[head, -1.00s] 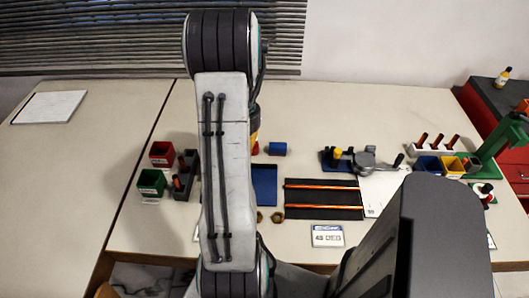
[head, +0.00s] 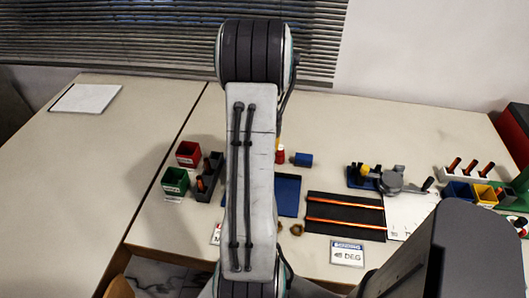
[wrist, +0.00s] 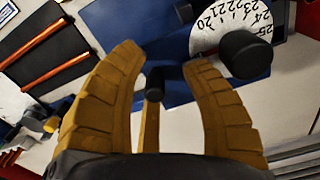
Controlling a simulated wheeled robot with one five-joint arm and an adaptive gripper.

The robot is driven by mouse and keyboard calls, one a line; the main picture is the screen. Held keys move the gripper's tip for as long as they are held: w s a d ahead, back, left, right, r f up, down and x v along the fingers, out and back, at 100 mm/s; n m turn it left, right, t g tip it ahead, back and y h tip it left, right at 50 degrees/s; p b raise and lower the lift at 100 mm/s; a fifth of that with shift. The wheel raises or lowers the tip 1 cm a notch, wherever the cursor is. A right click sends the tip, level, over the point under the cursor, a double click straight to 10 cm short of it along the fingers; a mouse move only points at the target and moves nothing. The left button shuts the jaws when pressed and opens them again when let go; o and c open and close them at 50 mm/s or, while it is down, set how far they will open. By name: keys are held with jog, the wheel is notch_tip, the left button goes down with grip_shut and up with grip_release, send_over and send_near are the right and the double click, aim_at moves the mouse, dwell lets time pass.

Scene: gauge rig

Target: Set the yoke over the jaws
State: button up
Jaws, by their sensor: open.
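My gripper (wrist: 168,78) shows in the wrist view with its two ochre fingers spread apart. A black-ended yellow bar (wrist: 151,125) stands between the fingers, with clear gaps on both sides. Beyond the fingertips lies a blue plate (wrist: 125,30) with a white numbered dial (wrist: 208,38) and a black round knob (wrist: 245,54). In the head view my arm hides the gripper and part of a blue plate (head: 289,195). A blue fixture (head: 355,182) with a yellow part and a grey disc (head: 391,182) stands to the right. I cannot tell which parts are the yoke and the jaws.
A black mat (head: 345,213) holds two orange rods. Red (head: 188,152) and green (head: 174,180) bins stand left, beside a dark rack (head: 212,170). A blue block (head: 303,159) lies behind the plate. Coloured bins (head: 484,195) stand right. The left table is mostly clear.

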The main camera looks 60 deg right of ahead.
jog(key=shift+r, duration=0.1)
notch_tip(320, 180, up, 12)
dwell(0.6)
dwell(0.7)
jog(key=s+a+f+n, duration=0.2)
jog(key=a+f+n, duration=0.1)
jog(key=a+f, duration=0.3)
jog(key=w+a+r+n+t, duration=0.1)
jog(key=a+n, duration=0.3)
jog(key=a, duration=0.5)
jog(key=w+a+r+n+t, duration=0.1)
jog(key=a+r+n, duration=0.3)
jog(key=a, duration=0.6)
jog(key=w+a+r+n+t, duration=0.1)
jog(key=a+r+n, duration=0.1)
jog(key=a+n, duration=0.3)
jog(key=a, duration=0.4)
jog(key=shift+w+a+r+t, duration=0.2)
jog(key=shift+w+t, duration=0.1)
jog(key=shift+t, duration=0.1)
